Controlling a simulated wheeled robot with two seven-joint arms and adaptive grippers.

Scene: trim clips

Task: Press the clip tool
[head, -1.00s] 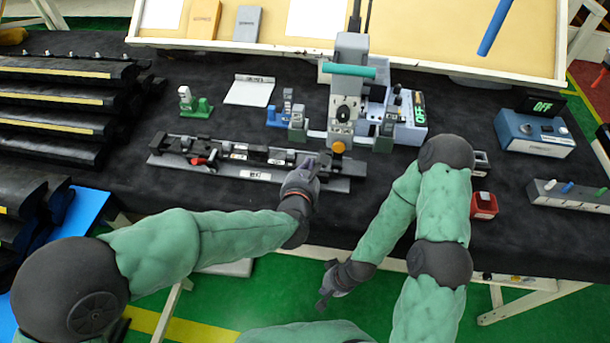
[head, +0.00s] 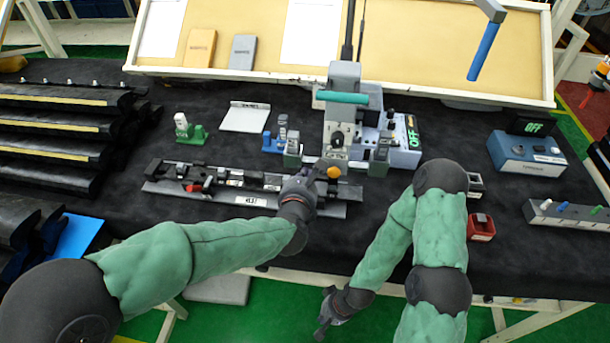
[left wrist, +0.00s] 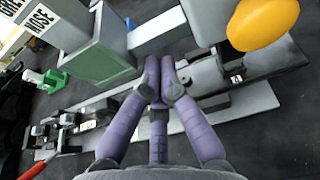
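The clip tool (head: 343,77) is a grey upright press with a teal bar handle (head: 342,97) near the table's middle. A round yellow-orange knob (head: 334,172) is at its lower front; it also shows large at upper right in the left wrist view (left wrist: 262,24). A dark rail with clips on a grey base (head: 160,188) lies in front. My left gripper (head: 315,172) is just left of the knob, over the rail. In the left wrist view its fingertips (left wrist: 163,80) meet, with nothing visible between them. My right gripper (head: 326,308) hangs low before the table; its fingers are too small to read.
A blue box (head: 528,158) with an OFF display, a red block (head: 481,228) and a grey holder with coloured pegs (head: 565,216) stand on the right. Black stepped racks (head: 55,150) fill the left. Small green clips (head: 189,131) stand behind the rail.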

